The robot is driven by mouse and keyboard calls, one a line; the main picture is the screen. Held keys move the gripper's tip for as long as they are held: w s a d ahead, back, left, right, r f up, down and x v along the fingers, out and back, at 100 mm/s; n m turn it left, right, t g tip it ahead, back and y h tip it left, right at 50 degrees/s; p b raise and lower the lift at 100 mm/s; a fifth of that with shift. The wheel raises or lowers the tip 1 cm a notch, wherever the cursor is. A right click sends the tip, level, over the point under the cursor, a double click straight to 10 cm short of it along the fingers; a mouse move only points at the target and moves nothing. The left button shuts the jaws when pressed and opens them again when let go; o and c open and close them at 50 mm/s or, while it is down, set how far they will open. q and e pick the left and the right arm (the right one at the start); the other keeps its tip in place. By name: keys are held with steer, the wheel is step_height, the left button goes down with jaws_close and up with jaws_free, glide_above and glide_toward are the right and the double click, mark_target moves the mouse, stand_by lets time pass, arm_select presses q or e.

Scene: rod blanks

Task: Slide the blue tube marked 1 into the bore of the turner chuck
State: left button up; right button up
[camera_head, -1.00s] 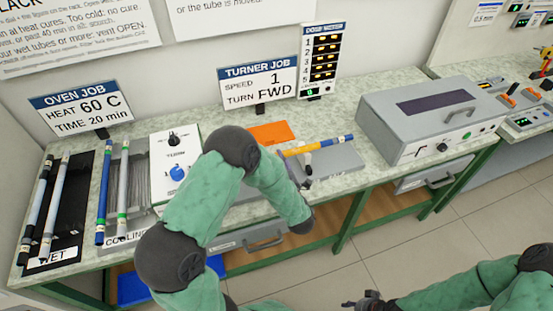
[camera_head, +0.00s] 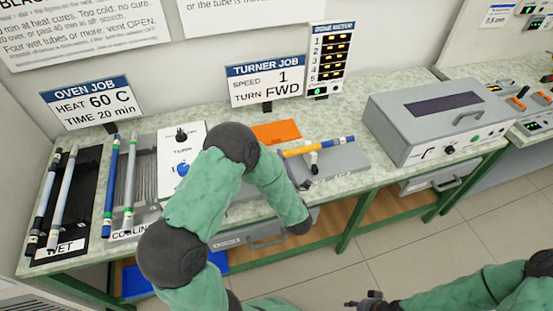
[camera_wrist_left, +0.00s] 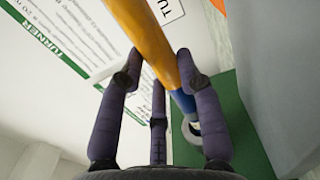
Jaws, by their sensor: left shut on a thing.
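A tube with a yellow-orange middle and blue ends (camera_head: 325,146) lies slanted above a grey slab in the head view. In the left wrist view its orange and blue length (camera_wrist_left: 150,35) runs between the fingers of my left gripper (camera_wrist_left: 160,95), which is shut on it. The white turner panel (camera_head: 188,140), with a black knob and a blue knob, stands left of the arm. I cannot make out the chuck bore. My right gripper (camera_head: 366,302) is at the bottom edge, its opening unclear.
A grey slab (camera_head: 345,165) with a small upright post lies under the tube. An orange mat (camera_head: 277,132) is behind. A grey oven-like box (camera_head: 430,135) stands right. Several tubes lie on the WET (camera_head: 58,248) and COOLING (camera_head: 135,232) racks at left.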

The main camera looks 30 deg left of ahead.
arm_select(q)
steer(key=shift+s+a, duration=0.55)
steer(key=shift+s, duration=0.1)
steer(key=o, duration=1.2)
steer(key=shift+o, duration=0.2)
steer(key=shift+s+d, duration=0.1)
steer(key=v, duration=1.1)
steer(key=shift+s+d, duration=0.25)
steer(key=shift+d, duration=0.05)
